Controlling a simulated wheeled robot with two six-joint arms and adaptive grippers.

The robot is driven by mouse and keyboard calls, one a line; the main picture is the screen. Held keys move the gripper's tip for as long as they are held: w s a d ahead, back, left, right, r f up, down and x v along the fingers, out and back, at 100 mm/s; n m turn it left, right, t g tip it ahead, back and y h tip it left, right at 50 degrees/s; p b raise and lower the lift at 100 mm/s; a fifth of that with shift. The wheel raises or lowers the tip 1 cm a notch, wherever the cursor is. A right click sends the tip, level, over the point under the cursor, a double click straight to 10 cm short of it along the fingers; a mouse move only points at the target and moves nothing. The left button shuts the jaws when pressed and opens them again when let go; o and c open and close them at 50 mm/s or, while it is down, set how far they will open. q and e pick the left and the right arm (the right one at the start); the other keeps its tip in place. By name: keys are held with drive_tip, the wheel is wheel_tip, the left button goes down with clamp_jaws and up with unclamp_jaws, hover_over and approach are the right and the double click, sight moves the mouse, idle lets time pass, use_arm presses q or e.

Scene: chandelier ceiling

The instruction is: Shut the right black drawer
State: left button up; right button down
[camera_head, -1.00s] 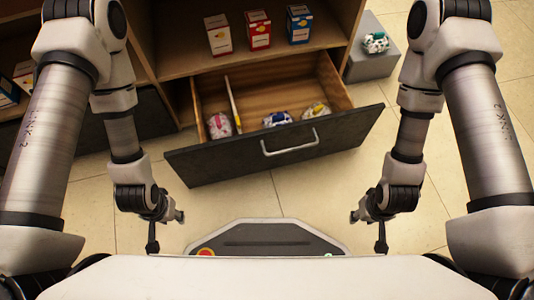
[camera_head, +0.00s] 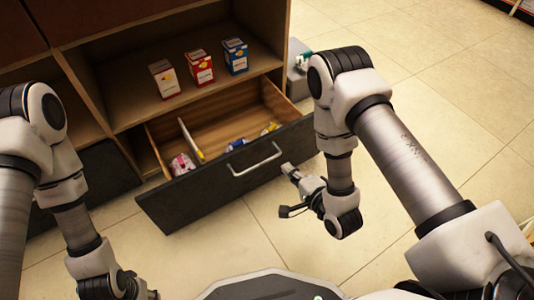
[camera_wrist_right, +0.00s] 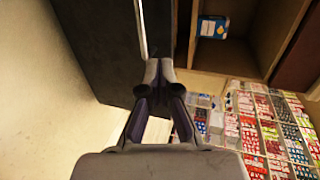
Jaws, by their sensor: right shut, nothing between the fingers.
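The right black drawer (camera_head: 225,185) stands pulled open, its dark front facing me. It has a silver bar handle (camera_head: 256,160), which also shows upright in the right wrist view (camera_wrist_right: 141,32). The drawer's dark front fills the upper left of the wrist view (camera_wrist_right: 98,50). My right gripper (camera_head: 289,170) is at the right end of the drawer front, right of the handle. In the wrist view its fingers (camera_wrist_right: 160,68) are together and empty, close to the front; contact cannot be told. My left gripper (camera_head: 145,292) is at the bottom edge, mostly hidden.
A white box (camera_head: 164,79), a red box (camera_head: 200,69) and a blue box (camera_head: 235,56) stand on the shelf above. A grey block (camera_head: 297,85) stands right of the cabinet.

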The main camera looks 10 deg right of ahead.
sight(262, 142)
drive_tip(key=b+x, duration=0.2)
drive_tip(key=x, duration=0.1)
drive_tip(key=b+x, duration=0.2)
drive_tip(key=x, duration=0.2)
drive_tip(key=r+b+x, duration=0.1)
drive_tip(key=b+x, duration=0.1)
drive_tip(key=x, duration=0.2)
drive_tip(key=shift+w+a, duration=0.15)
drive_tip(key=shift+w, duration=0.15)
drive_tip(key=shift+w+a, duration=0.1)
drive_tip(key=shift+w, duration=0.1)
drive_tip(key=shift+r, duration=0.15)
drive_tip(key=shift+w, duration=0.1)
